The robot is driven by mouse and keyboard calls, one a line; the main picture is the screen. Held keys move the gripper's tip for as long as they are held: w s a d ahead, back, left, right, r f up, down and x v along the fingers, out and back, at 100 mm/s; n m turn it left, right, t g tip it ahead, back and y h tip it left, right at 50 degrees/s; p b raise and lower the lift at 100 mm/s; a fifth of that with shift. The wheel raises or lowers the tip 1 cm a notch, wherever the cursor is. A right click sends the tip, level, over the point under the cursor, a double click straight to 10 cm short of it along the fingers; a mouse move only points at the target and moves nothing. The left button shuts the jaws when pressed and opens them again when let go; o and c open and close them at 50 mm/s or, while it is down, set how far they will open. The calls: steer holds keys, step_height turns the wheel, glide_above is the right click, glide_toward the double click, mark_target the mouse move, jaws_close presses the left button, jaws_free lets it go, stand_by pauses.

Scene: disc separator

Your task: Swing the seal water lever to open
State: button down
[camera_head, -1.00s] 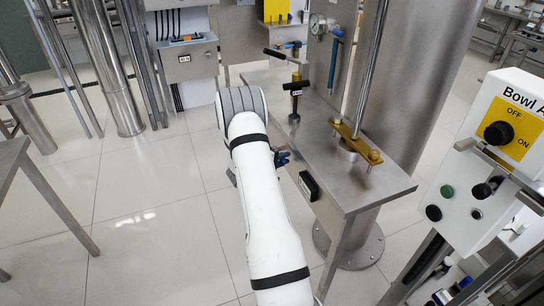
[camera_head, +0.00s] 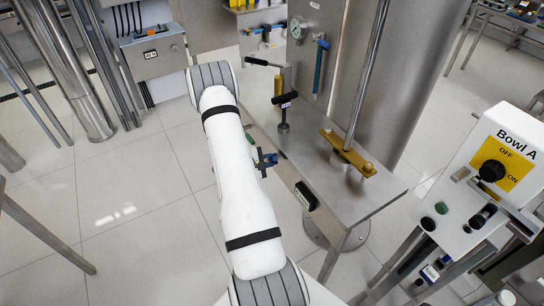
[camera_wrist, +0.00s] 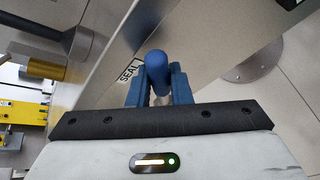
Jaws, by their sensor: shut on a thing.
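The seal water lever shows in the wrist view as a round blue handle end (camera_wrist: 160,67) beside a plate lettered "SEAL" (camera_wrist: 131,70). My gripper (camera_wrist: 160,88) has its blue fingers on both sides of this handle and is shut on it. The fingers and my gripper body hide the rest of the lever. In the head view my gripper (camera_head: 265,160) is at the left side of the steel bench, partly behind my white arm. The lever's angle cannot be told there.
The steel bench (camera_head: 365,205) carries a black T-handle (camera_head: 284,100) and a yellow clamp bar (camera_head: 347,153) close by. The "Bowl A" panel (camera_head: 490,185) stands at right.

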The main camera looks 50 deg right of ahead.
steer(key=shift+s+d+r, duration=0.15)
steer(key=shift+s+d, duration=0.1)
steer(key=shift+d, duration=0.05)
steer(key=c, duration=1.6)
jaws_free()
steer(key=shift+s+d, duration=0.15)
steer(key=shift+o, duration=1.4)
steer(key=shift+a, duration=0.2)
steer(key=shift+a+r, duration=0.1)
steer(key=shift+a, duration=0.05)
steer(key=p+v, duration=0.4)
steer(key=v, duration=0.3)
steer(key=shift+w+a, duration=0.25)
steer(key=shift+a, duration=0.1)
steer(key=shift+c, duration=0.2)
